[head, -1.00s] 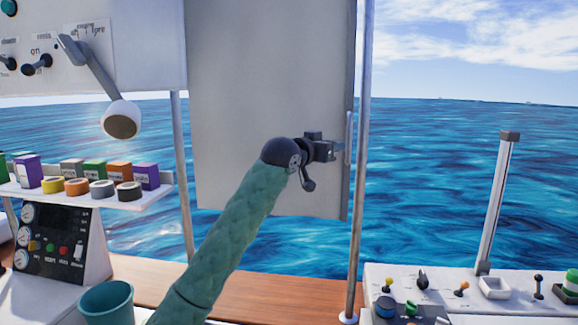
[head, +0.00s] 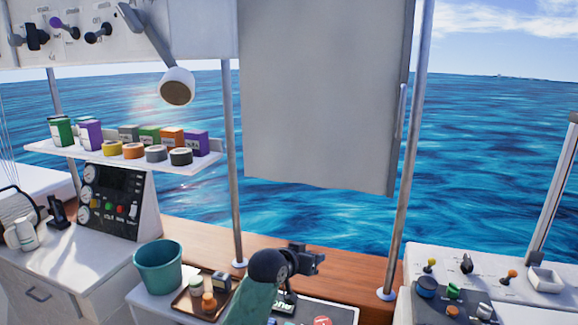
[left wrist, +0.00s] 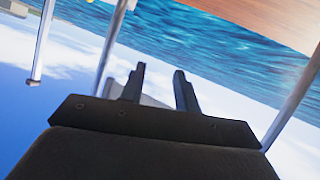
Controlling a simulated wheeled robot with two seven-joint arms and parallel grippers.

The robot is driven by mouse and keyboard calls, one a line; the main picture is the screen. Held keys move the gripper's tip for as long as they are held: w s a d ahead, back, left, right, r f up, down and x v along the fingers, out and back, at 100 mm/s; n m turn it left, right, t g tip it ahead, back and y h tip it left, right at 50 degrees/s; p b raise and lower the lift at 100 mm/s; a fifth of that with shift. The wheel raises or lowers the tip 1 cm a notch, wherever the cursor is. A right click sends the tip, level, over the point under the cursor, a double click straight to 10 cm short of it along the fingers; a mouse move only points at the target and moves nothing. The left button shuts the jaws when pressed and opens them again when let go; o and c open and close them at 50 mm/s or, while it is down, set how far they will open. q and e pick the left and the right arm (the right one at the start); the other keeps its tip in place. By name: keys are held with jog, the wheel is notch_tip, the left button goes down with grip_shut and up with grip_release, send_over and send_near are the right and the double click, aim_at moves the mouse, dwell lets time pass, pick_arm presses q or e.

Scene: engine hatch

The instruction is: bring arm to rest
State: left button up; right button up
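My left arm in its green quilted sleeve (head: 250,305) comes in at the bottom of the head view. Its dark left gripper (head: 318,258) is low in front of the wooden ledge, below the grey hatch panel (head: 325,100) and apart from it. In the left wrist view its two fingers (left wrist: 160,72) stand apart with nothing held between them, against tilted sea and sky. My right gripper is in neither view.
A teal bucket (head: 158,268) and a brown tray (head: 190,305) with small jars are left of the arm. A switch console (head: 410,275) is at right. A metal pole (head: 408,190) rises beside the panel. A shelf (head: 120,155) holds coloured boxes and tape rolls.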

pick_arm(q)
jog(key=s+a+f+n+g+y, duration=0.1)
jog(key=s+a+f+g+y, duration=0.15)
jog(key=s+a+f, duration=0.95)
jog(key=s+a+f+n+g+y, duration=0.25)
jog(key=s+a+f, duration=0.55)
jog(key=s+f, duration=0.7)
jog(key=s+a+g+y, duration=0.15)
jog(key=s+a, duration=0.25)
jog(key=s, duration=0.4)
jog(key=s+a+y, duration=0.2)
jog(key=s+a, duration=0.2)
jog(key=s, duration=0.5)
jog(key=s+d+f+g, duration=0.1)
jog(key=s+d+f, duration=0.1)
jog(key=f, duration=1.8)
jog(key=s+d+f+g+h, duration=0.1)
jog(key=s+d+f, duration=0.1)
jog(key=f, duration=1.7)
jog(key=shift+s+f, duration=0.2)
jog(key=shift+f, duration=0.15)
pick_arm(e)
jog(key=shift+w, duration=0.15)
pick_arm(q)
jog(key=shift+g, duration=0.25)
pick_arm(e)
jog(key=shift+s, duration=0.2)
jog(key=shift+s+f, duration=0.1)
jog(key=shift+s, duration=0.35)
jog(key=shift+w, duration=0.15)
